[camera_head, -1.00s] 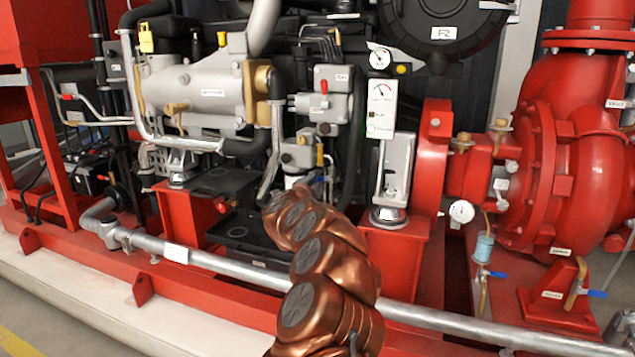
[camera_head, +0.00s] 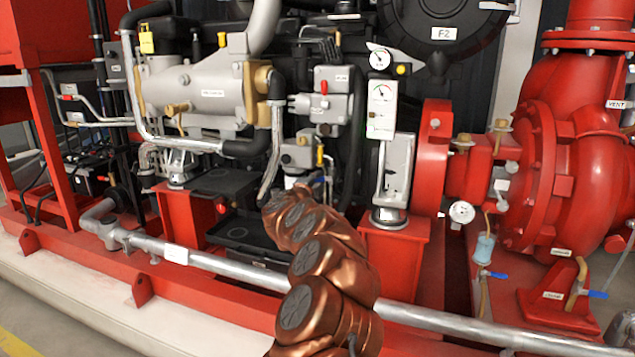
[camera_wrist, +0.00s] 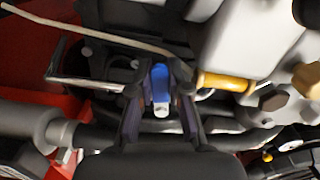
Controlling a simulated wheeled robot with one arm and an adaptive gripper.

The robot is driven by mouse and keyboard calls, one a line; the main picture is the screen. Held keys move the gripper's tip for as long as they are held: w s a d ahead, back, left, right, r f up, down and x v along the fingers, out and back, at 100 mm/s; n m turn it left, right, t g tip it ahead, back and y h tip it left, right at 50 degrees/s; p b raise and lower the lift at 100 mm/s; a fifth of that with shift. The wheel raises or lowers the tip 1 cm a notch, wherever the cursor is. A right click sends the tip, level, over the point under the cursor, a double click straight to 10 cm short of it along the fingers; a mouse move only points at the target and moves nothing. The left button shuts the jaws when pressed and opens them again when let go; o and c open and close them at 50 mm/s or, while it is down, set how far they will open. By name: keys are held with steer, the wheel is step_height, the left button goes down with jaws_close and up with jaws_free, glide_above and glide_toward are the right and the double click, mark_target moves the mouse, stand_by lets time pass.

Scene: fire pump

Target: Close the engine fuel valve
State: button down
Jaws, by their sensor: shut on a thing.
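A blue valve handle (camera_wrist: 160,78) shows in the middle of the wrist view, with a pale metal end toward the camera. My gripper (camera_wrist: 160,90) has one dark finger on each side of the handle and is shut on it. No label is readable on it there, so I cannot confirm that it is the engine fuel valve. In the head view my copper-coloured arm reaches toward the lower part of the engine and hides most of the gripper and handle.
A yellow lever (camera_wrist: 222,82) and a pale housing lie close to the right of my gripper in the wrist view. In the head view, a grey pipe (camera_head: 215,262) runs behind my arm. A red pedestal (camera_head: 393,265) stands right of it.

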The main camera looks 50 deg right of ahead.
steer(key=shift+r+m+b, duration=0.2)
steer(key=shift+m+b, duration=0.1)
steer(key=shift+m, duration=0.35)
steer(key=shift+r+m+b, duration=0.2)
steer(key=shift+m+b, duration=0.05)
steer(key=shift+m, duration=0.4)
steer(key=c, duration=1.4)
jaws_free()
steer(key=shift+a, duration=0.1)
steer(key=shift+v, duration=5.95)
steer(key=shift+w, duration=0.1)
